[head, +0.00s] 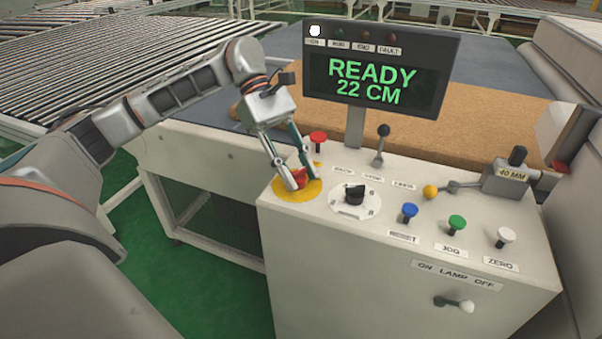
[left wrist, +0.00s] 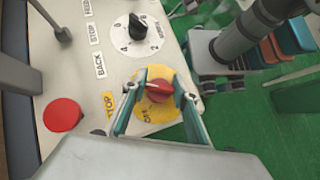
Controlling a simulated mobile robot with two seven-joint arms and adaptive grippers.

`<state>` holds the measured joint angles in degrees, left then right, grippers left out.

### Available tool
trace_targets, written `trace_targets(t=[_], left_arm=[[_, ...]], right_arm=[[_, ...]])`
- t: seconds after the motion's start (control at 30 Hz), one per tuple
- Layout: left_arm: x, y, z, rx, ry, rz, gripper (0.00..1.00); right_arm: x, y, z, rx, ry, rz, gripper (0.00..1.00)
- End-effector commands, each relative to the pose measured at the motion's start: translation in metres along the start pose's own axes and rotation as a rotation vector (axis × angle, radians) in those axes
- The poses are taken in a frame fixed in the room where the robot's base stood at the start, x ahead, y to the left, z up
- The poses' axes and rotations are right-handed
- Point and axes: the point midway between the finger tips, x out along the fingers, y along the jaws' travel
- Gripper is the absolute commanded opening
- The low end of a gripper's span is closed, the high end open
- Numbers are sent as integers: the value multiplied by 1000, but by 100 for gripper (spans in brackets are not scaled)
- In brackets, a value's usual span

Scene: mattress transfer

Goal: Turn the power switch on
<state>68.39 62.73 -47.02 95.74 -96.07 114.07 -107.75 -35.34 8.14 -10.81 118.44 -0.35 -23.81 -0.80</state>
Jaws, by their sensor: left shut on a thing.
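The power switch is a red rotary knob (head: 299,176) on a yellow round plate (head: 312,191) at the left end of the control panel. My left gripper (head: 296,181) has its fingers closed around this knob from above. In the left wrist view the red knob (left wrist: 159,89) sits between the two fingers, its bar lying nearly crosswise in the picture. The yellow plate (left wrist: 146,123) carries lettering that reads like OFF, and part of it is hidden by the fingers. The display (head: 374,77) reads READY 22 CM, and its ON lamp (head: 315,31) is lit white.
A red push button (head: 318,136) stands close behind the knob. A black dial (head: 354,195), a black-knobbed lever (head: 382,146) and blue, green and white buttons are on the panel (head: 294,217). A lamp toggle (head: 456,303) is on the front. A brown mattress (head: 495,126) lies behind.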

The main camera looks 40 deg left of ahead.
Motion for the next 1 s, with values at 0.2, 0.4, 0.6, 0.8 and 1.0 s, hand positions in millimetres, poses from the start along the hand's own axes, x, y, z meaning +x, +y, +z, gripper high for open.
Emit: trace_targets(t=[0.2, 0.4, 0.6, 0.8, 1.0], left_arm=[[1, 2, -1, 110, 2, -109, 7], [1, 1, -1, 181, 3, -178, 7], [0, 1, -1, 217, 3, -213, 7], [0, 0, 0, 229, 4, -223, 7], [0, 0, 0, 229, 4, -223, 7]], right_arm=[[3, -2, 5, 0, 0, -3, 0], [6, 0, -4, -5, 21, -3, 0], [8, 2, -12, -10, 37, -3, 0], [8, 0, -12, -9, 37, -5, 0], [7, -1, -10, -6, 31, -7, 0]])
